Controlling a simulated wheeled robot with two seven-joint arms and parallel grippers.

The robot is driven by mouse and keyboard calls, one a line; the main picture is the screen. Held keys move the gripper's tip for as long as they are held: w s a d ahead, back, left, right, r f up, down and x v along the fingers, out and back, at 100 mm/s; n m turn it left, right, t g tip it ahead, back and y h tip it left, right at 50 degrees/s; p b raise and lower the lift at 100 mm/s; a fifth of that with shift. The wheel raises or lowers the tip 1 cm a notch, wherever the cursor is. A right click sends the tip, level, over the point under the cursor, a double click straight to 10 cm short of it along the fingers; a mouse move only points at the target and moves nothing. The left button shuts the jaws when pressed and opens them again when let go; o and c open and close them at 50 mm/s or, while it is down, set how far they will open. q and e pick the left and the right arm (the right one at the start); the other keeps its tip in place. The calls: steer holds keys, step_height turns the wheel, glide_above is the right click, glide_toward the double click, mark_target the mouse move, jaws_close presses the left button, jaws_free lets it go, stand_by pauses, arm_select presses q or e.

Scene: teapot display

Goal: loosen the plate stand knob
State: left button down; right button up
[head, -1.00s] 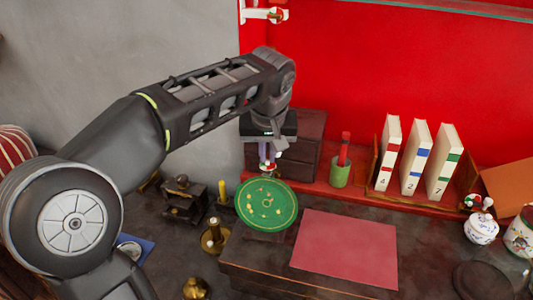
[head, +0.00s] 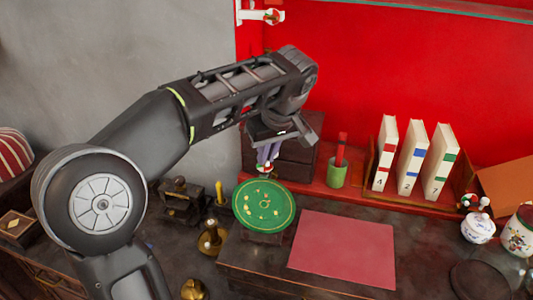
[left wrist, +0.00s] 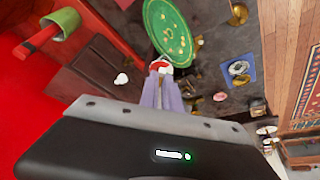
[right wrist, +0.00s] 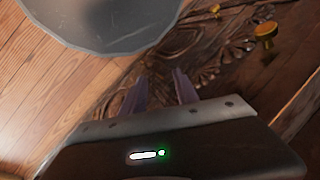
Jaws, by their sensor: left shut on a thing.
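The green plate with gold marks (head: 264,205) stands tilted on its stand, most of which is hidden behind it. A red and white knob (head: 264,169) shows just above the plate's top edge. My left gripper (head: 267,160) reaches down behind the plate and is shut on the knob. In the left wrist view the knob (left wrist: 160,66) sits at the fingertips, close to the plate's rim (left wrist: 147,24). My right gripper (right wrist: 161,85) shows only in the right wrist view, with its fingers apart and nothing between them.
A dark drawer box (head: 298,162) stands close behind the left gripper. A green cup (head: 336,174) and several books stand to the right. A red mat (head: 343,248) lies in front. Brass items (head: 211,238) stand left of the plate. A large grey round surface (right wrist: 110,22) is near my right gripper.

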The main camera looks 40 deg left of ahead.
arm_select(q)
steer(key=c, duration=1.5)
jaws_free()
steer(key=shift+c, duration=0.2)
steer(key=p+v, duration=0.7)
steer(key=v, duration=0.1)
steer(key=shift+f, duration=0.15)
